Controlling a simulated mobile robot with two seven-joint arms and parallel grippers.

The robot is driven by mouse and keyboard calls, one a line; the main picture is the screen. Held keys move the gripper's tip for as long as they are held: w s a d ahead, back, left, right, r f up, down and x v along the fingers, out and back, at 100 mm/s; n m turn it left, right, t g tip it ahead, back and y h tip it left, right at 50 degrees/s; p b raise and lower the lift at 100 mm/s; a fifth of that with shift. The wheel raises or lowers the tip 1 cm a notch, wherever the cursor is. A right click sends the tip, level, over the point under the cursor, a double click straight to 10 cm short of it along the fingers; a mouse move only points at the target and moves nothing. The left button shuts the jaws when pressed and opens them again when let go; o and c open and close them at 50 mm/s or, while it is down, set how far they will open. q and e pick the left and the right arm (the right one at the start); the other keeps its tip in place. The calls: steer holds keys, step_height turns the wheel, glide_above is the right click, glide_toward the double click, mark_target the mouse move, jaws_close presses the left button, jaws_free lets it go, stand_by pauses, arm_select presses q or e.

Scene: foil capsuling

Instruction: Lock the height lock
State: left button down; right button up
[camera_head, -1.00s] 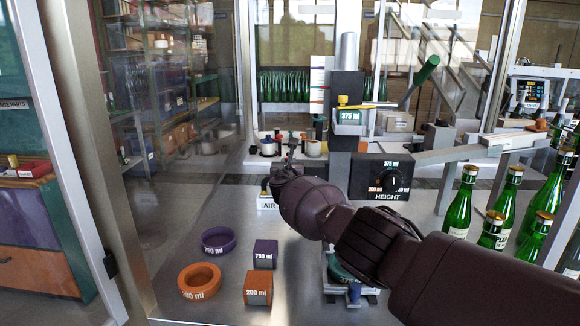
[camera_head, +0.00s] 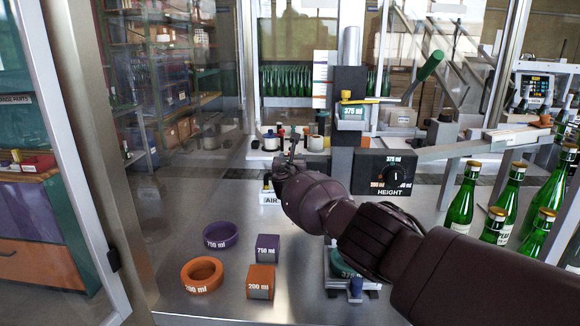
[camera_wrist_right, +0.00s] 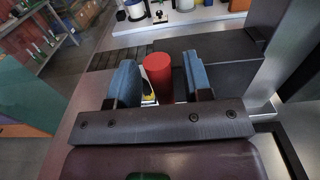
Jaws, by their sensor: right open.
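The machine column carries a grey block (camera_head: 352,116) labelled 375 ml with a yellow lever (camera_head: 372,100) on top. Below it is a black HEIGHT dial (camera_head: 395,178), its pointer upright toward 375 ml. My right gripper (camera_head: 291,150) is to the left of the column, above the AIR label (camera_head: 270,198). In the right wrist view my right gripper (camera_wrist_right: 160,82) is open, and a red cylinder (camera_wrist_right: 159,77) stands between its blue pads, not clamped. Which part the red cylinder belongs to I cannot tell; my gripper hides it in the head view. My left gripper is not in view.
Purple and orange rings (camera_head: 202,274) and blocks (camera_head: 260,281) marked 750 ml and 200 ml lie on the bench's front left. Green bottles (camera_head: 461,205) stand at the right. A glass panel stands at the left.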

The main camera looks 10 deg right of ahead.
steer(key=p+v, duration=0.6)
steer(key=v, duration=0.4)
steer(key=shift+s, duration=0.3)
stand_by(0.4)
stand_by(0.4)
